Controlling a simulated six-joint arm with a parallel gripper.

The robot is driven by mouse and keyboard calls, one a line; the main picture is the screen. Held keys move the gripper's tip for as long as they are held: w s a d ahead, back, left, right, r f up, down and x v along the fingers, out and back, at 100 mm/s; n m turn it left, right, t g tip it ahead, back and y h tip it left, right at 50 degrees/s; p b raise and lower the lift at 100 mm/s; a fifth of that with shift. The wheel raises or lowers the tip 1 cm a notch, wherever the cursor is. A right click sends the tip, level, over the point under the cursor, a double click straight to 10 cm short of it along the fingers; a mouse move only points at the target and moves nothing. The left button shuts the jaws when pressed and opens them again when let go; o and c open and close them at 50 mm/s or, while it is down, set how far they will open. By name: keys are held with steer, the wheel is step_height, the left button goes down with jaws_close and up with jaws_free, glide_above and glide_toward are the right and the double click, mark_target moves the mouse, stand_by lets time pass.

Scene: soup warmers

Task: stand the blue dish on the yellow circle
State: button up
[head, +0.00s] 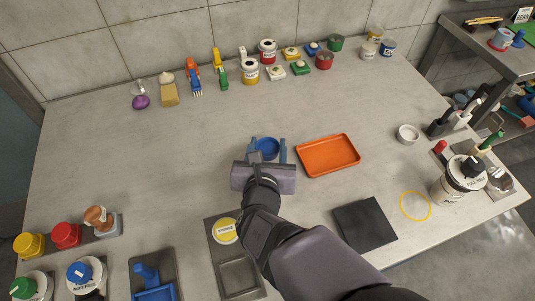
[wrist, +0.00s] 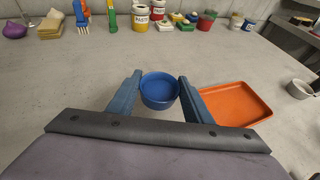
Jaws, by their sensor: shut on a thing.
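The blue dish (head: 267,147) is a small round bowl near the middle of the table. In the wrist view the blue dish (wrist: 159,90) stands upright between the fingers of my gripper (head: 268,152), which also shows in the wrist view (wrist: 158,82). The gripper is shut on the dish. I cannot tell whether the dish touches the table or hangs just above it. The yellow circle (head: 415,192) is a thin ring outline on the table at the right, with bare table inside it.
An orange tray (head: 354,171) lies just right of the dish. A black square mat (head: 364,224) lies left of the yellow circle. The table's left middle is clear.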

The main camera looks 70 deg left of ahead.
mark_target(267, 156)
steer(key=shift+f, duration=1.85)
steer(key=shift+f+b, duration=0.2)
steer(key=shift+b, duration=0.1)
steer(key=o, duration=1)
steer(key=shift+r, duration=0.2)
steer(key=shift+d+r+p, duration=0.1)
steer(key=shift+p, duration=0.2)
steer(key=shift+o, duration=0.3)
steer(key=shift+b+v, duration=0.4)
steer(key=shift+v, duration=3.3)
